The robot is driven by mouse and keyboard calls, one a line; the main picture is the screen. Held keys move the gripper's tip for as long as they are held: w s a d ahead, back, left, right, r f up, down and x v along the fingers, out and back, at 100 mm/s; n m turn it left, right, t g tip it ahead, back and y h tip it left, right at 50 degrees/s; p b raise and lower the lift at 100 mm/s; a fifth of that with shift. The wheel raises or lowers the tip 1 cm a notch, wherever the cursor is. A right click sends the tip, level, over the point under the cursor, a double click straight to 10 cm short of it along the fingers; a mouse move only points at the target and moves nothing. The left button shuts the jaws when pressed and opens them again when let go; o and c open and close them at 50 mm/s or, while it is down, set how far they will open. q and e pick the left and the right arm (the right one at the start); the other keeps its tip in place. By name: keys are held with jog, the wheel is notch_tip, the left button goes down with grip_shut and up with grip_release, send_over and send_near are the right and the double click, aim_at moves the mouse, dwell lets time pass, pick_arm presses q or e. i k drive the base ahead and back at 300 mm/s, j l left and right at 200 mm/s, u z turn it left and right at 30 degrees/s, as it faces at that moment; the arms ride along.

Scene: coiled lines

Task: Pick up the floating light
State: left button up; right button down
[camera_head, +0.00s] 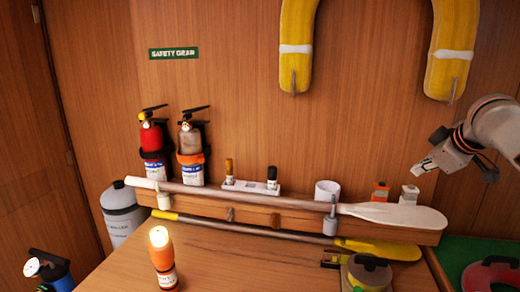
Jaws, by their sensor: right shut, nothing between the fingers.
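The floating light (163,262) is an orange cylinder with a pale glowing top and a white label. It stands upright on the wooden bench top at the lower left of centre, with its base near the bottom edge of the view. My right gripper (424,169) comes in from the right, above the right end of the shelf. It is shut and empty, far up and to the right of the light. My left gripper is not in view.
A white-bladed paddle (395,214) lies along the wall shelf, and a yellow-bladed one (378,250) below it. Two extinguishers (151,140) (190,142) hang on the wall. A round lidded container (368,275) stands right. The bench middle (255,268) is clear.

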aim_at(161, 248)
jog(key=k+j, duration=0.95)
jog(key=k, duration=0.1)
